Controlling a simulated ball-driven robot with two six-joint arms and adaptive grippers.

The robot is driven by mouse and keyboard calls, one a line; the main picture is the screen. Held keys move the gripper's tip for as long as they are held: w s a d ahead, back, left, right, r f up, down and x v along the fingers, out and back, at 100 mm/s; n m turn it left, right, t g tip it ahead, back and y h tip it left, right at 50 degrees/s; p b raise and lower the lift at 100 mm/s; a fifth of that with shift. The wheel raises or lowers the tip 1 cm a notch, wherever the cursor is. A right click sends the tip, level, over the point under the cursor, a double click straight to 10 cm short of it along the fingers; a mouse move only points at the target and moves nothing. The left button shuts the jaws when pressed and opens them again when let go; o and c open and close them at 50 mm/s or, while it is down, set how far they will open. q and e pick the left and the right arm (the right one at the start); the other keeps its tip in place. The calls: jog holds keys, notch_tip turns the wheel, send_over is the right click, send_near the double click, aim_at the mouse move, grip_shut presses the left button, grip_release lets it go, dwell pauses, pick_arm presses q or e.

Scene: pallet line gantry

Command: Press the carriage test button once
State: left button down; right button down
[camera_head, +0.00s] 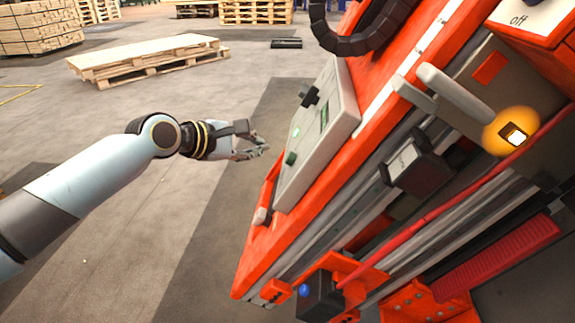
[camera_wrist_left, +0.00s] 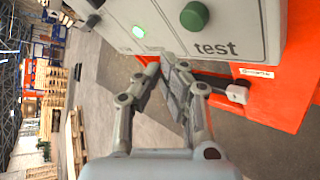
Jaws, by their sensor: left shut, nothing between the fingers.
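The test button is a dark green round knob (camera_wrist_left: 195,15) above the word "test" on a grey control panel (camera_wrist_left: 235,25) in the wrist view. In the head view the button (camera_head: 290,158) sits low on the panel (camera_head: 338,125). A small lit green lamp (camera_wrist_left: 138,31) is near it. My left gripper (camera_head: 259,146) is left of the panel, its fingers pointing towards it. In the wrist view the fingertips (camera_wrist_left: 166,66) are together and empty, apart from the button. My right gripper does not show.
The panel is mounted on a large orange machine (camera_head: 258,250) with rails and a black cable chain (camera_head: 340,42). A black knob (camera_head: 309,95) is on the panel. A glowing amber lamp (camera_head: 514,134) is at right. Wooden pallets (camera_head: 150,58) stand behind on open floor.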

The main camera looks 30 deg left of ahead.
aim_at(291, 159)
pick_arm(q)
jog(key=shift+w+d+f+p, duration=0.15)
jog(key=shift+w+d+f, duration=0.15)
jog(key=shift+d, duration=0.3)
jog(key=shift+w+d+f+p, duration=0.2)
jog(key=shift+d+f, duration=0.15)
jog(key=shift+d, duration=0.25)
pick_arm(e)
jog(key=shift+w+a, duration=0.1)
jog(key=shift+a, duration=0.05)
pick_arm(q)
jog(key=shift+d, duration=0.1)
dwell(0.4)
jog(key=shift+w+d+f+p, duration=0.1)
jog(key=shift+d+f+p, duration=0.1)
jog(key=shift+d+p, duration=0.1)
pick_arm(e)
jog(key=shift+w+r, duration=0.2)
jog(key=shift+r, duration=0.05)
